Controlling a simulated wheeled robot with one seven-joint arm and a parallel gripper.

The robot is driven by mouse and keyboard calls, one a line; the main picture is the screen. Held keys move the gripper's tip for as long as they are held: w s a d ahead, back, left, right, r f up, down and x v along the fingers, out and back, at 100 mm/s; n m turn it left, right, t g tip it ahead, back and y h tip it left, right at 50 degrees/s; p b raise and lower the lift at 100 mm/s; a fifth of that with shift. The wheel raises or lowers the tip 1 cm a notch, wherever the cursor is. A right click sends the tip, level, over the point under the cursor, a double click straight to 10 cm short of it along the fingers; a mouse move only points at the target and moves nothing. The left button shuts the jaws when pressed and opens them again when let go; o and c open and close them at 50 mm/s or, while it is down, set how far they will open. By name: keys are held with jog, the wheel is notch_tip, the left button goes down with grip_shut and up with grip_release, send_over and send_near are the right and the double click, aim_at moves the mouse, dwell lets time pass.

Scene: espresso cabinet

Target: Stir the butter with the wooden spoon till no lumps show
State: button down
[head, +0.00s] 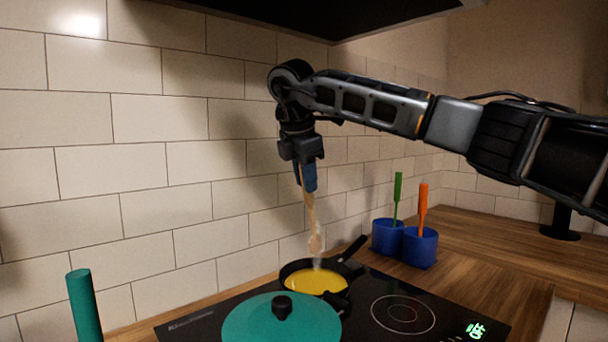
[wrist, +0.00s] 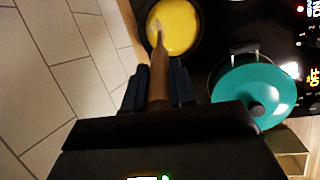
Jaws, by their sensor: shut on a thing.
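My gripper (head: 305,178) is shut on the handle of the wooden spoon (head: 313,225) and holds it nearly upright, bowl end down, above the black pan (head: 287,270). The spoon also shows between the fingers in the wrist view (wrist: 158,72). Yellow melted butter (head: 316,282) fills the pan and looks smooth, with no lumps that I can make out. A faint wisp, like steam, shows above it. In the head view the spoon's bowl appears above the butter. In the wrist view its tip overlaps the butter (wrist: 178,25), and I cannot tell the gap from there.
A teal-lidded pot (head: 255,322) stands in front of the pan on the black cooktop (head: 372,290). Blue holders (head: 420,247) with a green-handled tool (head: 397,195) and an orange-handled tool (head: 423,205) stand at right. A teal cylinder (head: 84,305) is at left. The tiled wall is close behind.

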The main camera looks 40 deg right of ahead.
notch_tip(320, 180, down, 3)
jog(key=shift+f+b, duration=0.15)
jog(key=shift+b, duration=0.35)
jog(key=shift+f+b, duration=1.85)
jog(key=shift+f, duration=0.4)
jog(key=shift+s, duration=0.1)
